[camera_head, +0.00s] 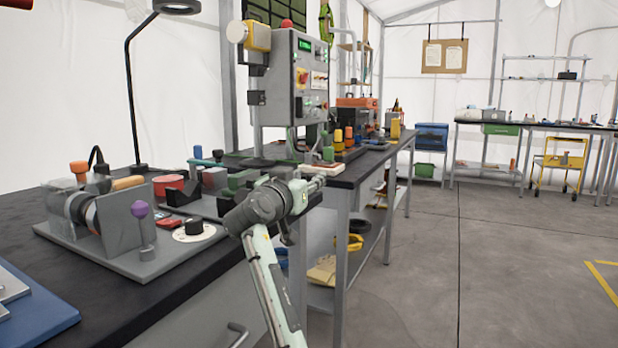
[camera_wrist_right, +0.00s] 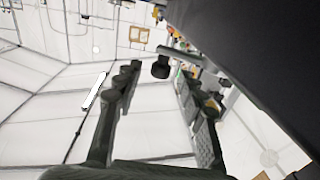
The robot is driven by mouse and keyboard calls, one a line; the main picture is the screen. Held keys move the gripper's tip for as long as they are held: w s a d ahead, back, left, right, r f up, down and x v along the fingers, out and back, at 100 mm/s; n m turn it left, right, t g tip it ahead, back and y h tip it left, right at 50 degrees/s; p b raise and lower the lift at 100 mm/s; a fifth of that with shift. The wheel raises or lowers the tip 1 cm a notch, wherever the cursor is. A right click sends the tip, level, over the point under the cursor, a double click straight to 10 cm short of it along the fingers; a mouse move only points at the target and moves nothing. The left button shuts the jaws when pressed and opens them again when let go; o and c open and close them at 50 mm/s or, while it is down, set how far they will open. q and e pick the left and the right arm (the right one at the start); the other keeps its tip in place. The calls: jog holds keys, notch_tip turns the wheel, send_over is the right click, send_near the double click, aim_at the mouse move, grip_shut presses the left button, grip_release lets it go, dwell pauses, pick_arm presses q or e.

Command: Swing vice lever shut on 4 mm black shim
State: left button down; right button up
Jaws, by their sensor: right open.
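My right gripper (camera_head: 262,190) is at the front edge of the near bench in the head view, its arm rising from below. In the right wrist view the two dark fingers (camera_wrist_right: 160,92) stand wide apart with nothing clamped between them. Beyond their tips, a grey bar with a dark knob (camera_wrist_right: 160,68) shows in the gap, apart from both fingers; it may be the vice lever. The vice itself is largely hidden behind my gripper in the head view, and I cannot make out its jaws. I cannot pick out the black shim. My left gripper is not in view.
A grey fixture (camera_head: 130,240) with a purple-knobbed lever (camera_head: 140,210) stands on the black bench to the left, near a white dial (camera_head: 194,232). A control box (camera_head: 300,75) rises beyond my gripper. The floor (camera_head: 450,260) at right is clear.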

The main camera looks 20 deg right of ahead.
jog(key=v, duration=1)
jog(key=shift+s+a, duration=0.2)
jog(key=shift+s, duration=0.1)
